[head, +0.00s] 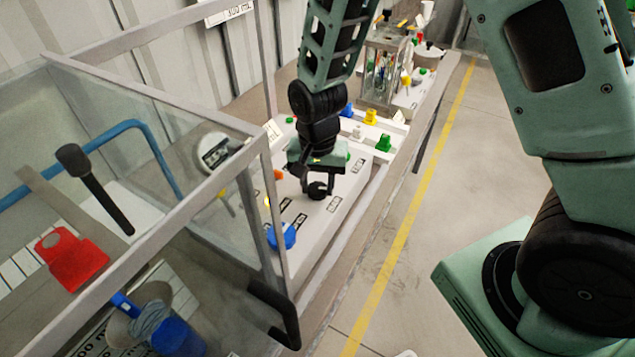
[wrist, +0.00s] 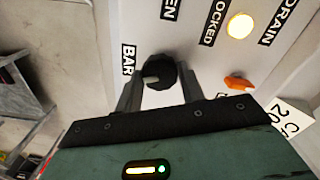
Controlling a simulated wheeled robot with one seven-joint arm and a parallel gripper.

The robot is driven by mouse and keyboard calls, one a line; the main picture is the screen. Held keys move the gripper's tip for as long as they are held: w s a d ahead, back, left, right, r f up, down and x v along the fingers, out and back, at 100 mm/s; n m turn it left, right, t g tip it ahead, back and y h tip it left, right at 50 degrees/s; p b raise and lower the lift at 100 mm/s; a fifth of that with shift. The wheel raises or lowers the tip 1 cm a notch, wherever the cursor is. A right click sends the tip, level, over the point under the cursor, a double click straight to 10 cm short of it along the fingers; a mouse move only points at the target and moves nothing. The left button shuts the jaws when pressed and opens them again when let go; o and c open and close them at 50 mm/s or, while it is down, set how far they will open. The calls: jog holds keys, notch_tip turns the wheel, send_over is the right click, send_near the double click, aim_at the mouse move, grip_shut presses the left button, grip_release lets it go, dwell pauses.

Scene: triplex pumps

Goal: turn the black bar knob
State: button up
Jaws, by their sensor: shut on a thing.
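The black bar knob (wrist: 160,71) sits on a pale panel, next to a label reading BAR in the wrist view. In the head view the knob (head: 318,189) shows at the lower end of my arm. My gripper (wrist: 163,85) has one finger on each side of the knob and is shut on it. In the head view my gripper (head: 315,180) points down at the panel, and its fingers are partly hidden by its body.
An orange knob (wrist: 239,83) and a yellow round button (wrist: 240,25) are close by on the panel. A blue knob (head: 282,236) stands nearer. A clear-walled enclosure with a grey frame (head: 170,203) is at left. Yellow and green knobs (head: 383,143) lie beyond. Open floor (head: 440,200) is at right.

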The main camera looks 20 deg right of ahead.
jog(key=n, duration=0.4)
jog(key=shift+n, duration=0.4)
jog(key=n, duration=0.3)
jog(key=shift+n, duration=0.3)
jog(key=n, duration=0.3)
jog(key=shift+r+n, duration=0.1)
jog(key=shift+n, duration=0.2)
jog(key=n, duration=0.3)
jog(key=shift+n+p, duration=0.3)
jog(key=shift+p, duration=0.05)
jog(key=n+p, duration=0.1)
jog(key=n, duration=0.2)
jog(key=shift+n, duration=0.3)
jog(key=n+p, duration=0.1)
jog(key=n, duration=0.3)
jog(key=shift+n, duration=0.3)
jog(key=n+p, duration=0.2)
jog(key=n, duration=0.2)
jog(key=shift+n+p, duration=0.65)
jog(key=shift+n, duration=1.05)
jog(key=shift+w, duration=0.1)
